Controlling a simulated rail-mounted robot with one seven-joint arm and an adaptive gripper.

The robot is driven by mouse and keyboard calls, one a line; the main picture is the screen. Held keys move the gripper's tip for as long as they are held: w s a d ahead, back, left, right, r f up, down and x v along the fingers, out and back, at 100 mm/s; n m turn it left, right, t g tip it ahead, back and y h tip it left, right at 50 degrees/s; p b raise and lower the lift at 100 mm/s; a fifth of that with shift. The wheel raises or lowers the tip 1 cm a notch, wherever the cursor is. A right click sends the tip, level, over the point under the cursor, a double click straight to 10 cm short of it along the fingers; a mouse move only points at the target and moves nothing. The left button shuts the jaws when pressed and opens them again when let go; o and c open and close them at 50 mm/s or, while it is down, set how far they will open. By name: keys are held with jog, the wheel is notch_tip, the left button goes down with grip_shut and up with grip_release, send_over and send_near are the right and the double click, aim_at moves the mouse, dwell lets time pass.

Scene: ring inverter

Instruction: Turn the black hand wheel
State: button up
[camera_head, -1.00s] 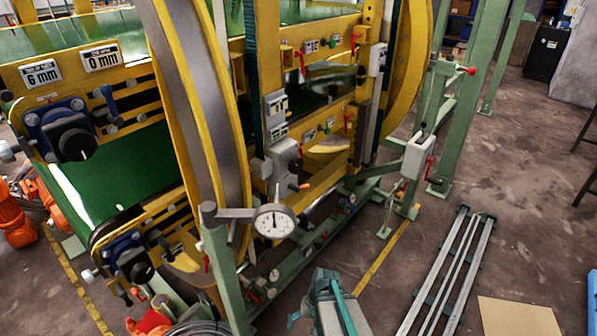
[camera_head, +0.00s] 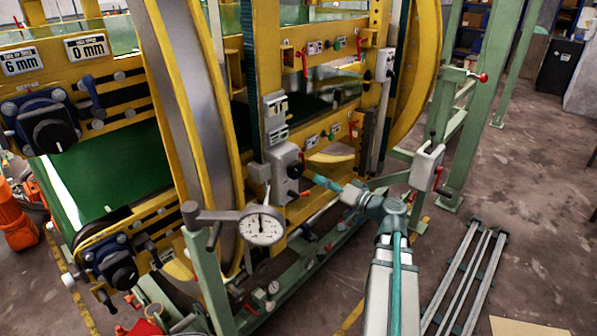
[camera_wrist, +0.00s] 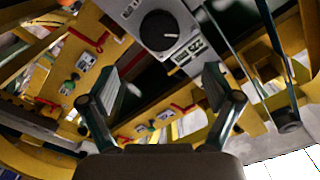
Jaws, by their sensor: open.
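A round black hand wheel (camera_wrist: 158,30) with a white mark sits on a grey panel at the top of the wrist view, beyond my fingertips. A black wheel on a grey box, probably the same one, shows in the head view (camera_head: 295,170). My gripper (camera_wrist: 163,88) is open and empty, its two fingers well apart. The wheel is ahead of the gap between them, apart from both fingers. In the head view my gripper (camera_head: 312,178) is just right of the grey box. Its fingers are too small there to tell the exact gap to the wheel.
Two other black knobs on blue mounts are at the left, upper (camera_head: 50,132) and lower (camera_head: 122,270). A dial gauge (camera_head: 262,226) stands in front of the machine. Yellow beams with red levers (camera_head: 303,62) surround the box. Open floor (camera_head: 535,200) lies at the right.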

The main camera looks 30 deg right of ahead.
aim_at(299, 171)
jog(key=p+x, duration=0.3)
jog(key=x, duration=0.7)
jog(key=shift+w+a, duration=0.2)
jog(key=shift+w, duration=0.1)
jog(key=c, duration=1.1)
